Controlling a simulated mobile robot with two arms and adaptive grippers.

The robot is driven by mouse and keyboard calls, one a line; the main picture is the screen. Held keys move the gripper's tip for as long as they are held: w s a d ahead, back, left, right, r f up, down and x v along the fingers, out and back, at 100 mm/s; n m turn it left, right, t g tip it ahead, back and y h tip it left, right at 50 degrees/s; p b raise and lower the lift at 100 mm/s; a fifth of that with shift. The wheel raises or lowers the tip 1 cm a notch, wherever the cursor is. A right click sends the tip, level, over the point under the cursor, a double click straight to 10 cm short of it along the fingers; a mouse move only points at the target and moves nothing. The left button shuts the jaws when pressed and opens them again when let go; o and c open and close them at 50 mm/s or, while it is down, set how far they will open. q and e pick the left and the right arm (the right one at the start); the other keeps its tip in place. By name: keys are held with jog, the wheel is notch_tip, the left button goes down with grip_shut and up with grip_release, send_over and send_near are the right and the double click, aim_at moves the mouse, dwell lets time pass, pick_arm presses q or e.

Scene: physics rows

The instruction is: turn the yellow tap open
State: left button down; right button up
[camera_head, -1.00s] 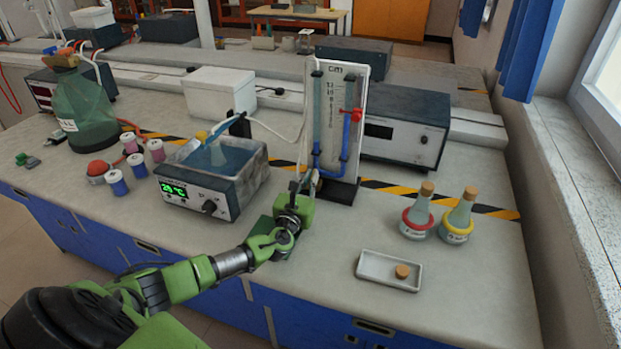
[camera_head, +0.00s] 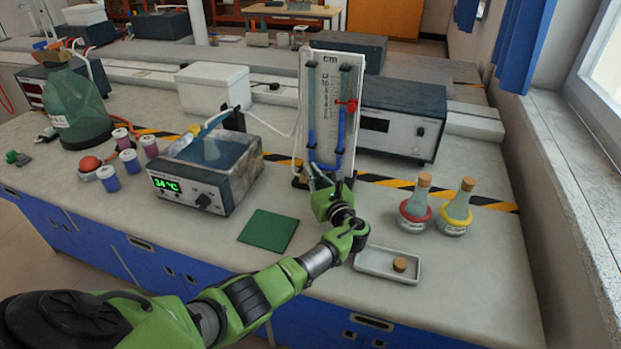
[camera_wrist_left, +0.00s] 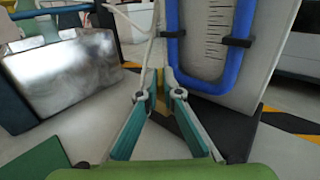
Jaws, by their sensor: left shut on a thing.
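My left gripper (camera_head: 318,178) is at the foot of the upright glass-tube gauge (camera_head: 329,82), in front of its board. In the left wrist view the fingers (camera_wrist_left: 161,84) converge at their tips, just below the blue tube. They are shut on a small yellow piece, the yellow tap (camera_wrist_left: 160,74), mostly hidden by the fingertips. How far it is turned cannot be told. A pale hose hangs just above the fingertips. A red tap (camera_head: 350,105) sits higher on the gauge's right tube. My right gripper is not in view.
A water bath (camera_head: 200,193) stands left of the gauge, a meter box (camera_head: 402,125) behind right. A green mat (camera_head: 268,231) lies in front. A white tray (camera_head: 368,262) and two corked flasks (camera_head: 416,207) stand right, near my arm.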

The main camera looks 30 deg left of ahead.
pick_arm(q)
jog(key=shift+w+f+n+g+b, duration=0.1)
jog(key=shift+n+g+b, duration=0.2)
jog(key=shift+g+b, duration=0.1)
jog(key=shift+y, duration=0.3)
jog(key=c, duration=2.2)
grip_release()
jog(key=v, duration=1.2)
jog(key=shift+d, duration=0.1)
